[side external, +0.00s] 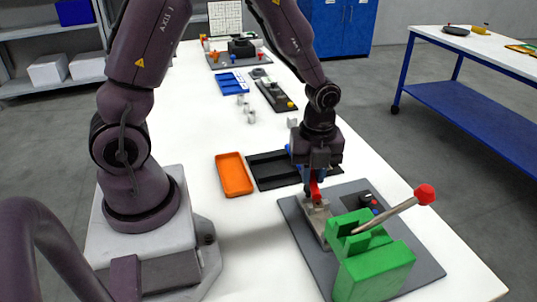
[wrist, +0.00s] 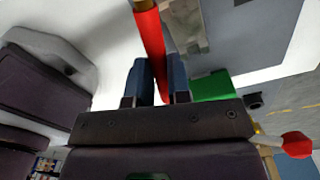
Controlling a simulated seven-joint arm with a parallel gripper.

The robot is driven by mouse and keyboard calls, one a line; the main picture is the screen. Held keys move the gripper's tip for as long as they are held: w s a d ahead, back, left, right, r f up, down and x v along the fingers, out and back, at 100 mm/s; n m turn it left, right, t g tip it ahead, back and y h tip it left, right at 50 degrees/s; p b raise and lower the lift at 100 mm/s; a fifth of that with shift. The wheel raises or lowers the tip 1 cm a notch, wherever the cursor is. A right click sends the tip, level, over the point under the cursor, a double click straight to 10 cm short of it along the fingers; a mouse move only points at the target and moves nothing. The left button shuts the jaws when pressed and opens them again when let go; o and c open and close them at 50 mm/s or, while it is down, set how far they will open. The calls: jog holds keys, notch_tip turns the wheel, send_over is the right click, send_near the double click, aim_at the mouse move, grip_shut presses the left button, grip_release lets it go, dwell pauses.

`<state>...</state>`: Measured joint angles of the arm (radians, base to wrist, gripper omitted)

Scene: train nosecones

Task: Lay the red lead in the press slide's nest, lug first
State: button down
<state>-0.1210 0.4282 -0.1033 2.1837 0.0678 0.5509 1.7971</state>
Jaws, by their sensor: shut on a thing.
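The red lead (side external: 315,190) is a slim red piece held between the fingers of my gripper (side external: 314,174). In the wrist view the red lead (wrist: 151,42) runs up from between the two blue fingers of my gripper (wrist: 160,82), with a small metal end at the picture's top edge. My gripper is shut on it above the press slide (side external: 316,213), a grey metal block in front of the green press (side external: 372,262). The slide (wrist: 190,25) also shows right of the lead in the wrist view. The nest is too small to make out, and I cannot tell whether the lead touches it.
The press lever with its red knob (side external: 424,194) sticks up to the right. A dark base plate (side external: 425,262) lies under the press. An orange tray (side external: 234,175) and a black tray (side external: 272,172) stand behind and left. The white table (side external: 245,260) is clear left of the plate.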

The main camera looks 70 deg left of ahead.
jog(key=w+d+n, duration=0.1)
jog(key=w+n, duration=0.1)
jog(key=w, duration=0.1)
jog(key=n, duration=0.1)
send_over(324, 222)
jog(key=a, duration=0.2)
jog(key=shift+d+f, duration=0.2)
jog(key=shift+f, duration=3.2)
jog(key=shift+d+f, duration=0.1)
jog(key=shift+d, duration=0.6)
jog(key=shift+f, duration=0.95)
jog(key=shift+f, duration=0.2)
jog(key=c, duration=1)
grip_release()
